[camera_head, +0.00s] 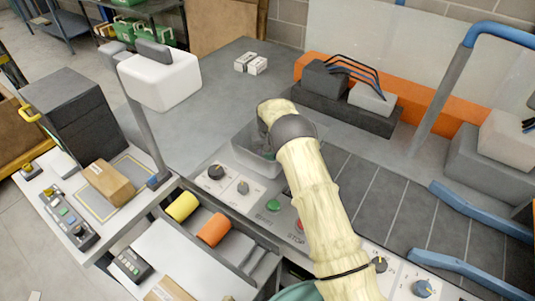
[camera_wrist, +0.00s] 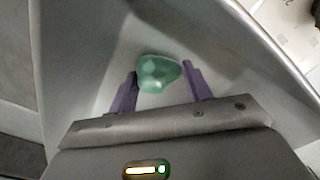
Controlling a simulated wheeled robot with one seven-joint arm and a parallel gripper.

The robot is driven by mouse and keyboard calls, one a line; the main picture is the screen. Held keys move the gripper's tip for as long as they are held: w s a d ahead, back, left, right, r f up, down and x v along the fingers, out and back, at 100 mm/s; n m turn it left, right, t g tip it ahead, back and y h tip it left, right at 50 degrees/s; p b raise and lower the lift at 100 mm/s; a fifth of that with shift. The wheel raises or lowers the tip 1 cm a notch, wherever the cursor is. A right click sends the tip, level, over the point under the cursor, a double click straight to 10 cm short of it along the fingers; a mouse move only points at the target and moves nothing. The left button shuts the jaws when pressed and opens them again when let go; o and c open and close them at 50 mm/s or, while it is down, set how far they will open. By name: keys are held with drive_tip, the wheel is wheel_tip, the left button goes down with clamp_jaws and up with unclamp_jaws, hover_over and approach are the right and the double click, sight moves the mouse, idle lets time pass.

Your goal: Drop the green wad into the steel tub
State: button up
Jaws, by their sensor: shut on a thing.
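The green wad (camera_wrist: 158,73) is a small, pale green, glossy lump between the two purple fingers of my gripper (camera_wrist: 160,70) in the wrist view. My gripper is shut on it. The steel tub (camera_head: 243,158) is a grey open box on the grey surface near the centre of the head view. Its sloping pale walls (camera_wrist: 75,60) surround the wad and fingers in the wrist view. The wad looks over or inside the tub; its height above the floor of the tub is unclear.
Control panels with knobs (camera_head: 216,172) and green and red buttons lie in front of the tub. Dark roller slats (camera_head: 380,200) and blue rails lie to the right. A cardboard box (camera_head: 108,183) and a post-mounted white unit (camera_head: 160,80) stand left.

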sight(268, 154)
drive_tip(key=o, duration=1)
drive_tip(key=shift+r+p, duration=0.65)
drive_tip(key=shift+r, duration=0.1)
drive_tip(key=shift+w+r+b, duration=0.1)
drive_tip(key=shift+r+b, duration=0.25)
drive_tip(key=shift+b, duration=0.15)
wheel_tip(268, 154, up, 11)
drive_tip(key=b, duration=0.2)
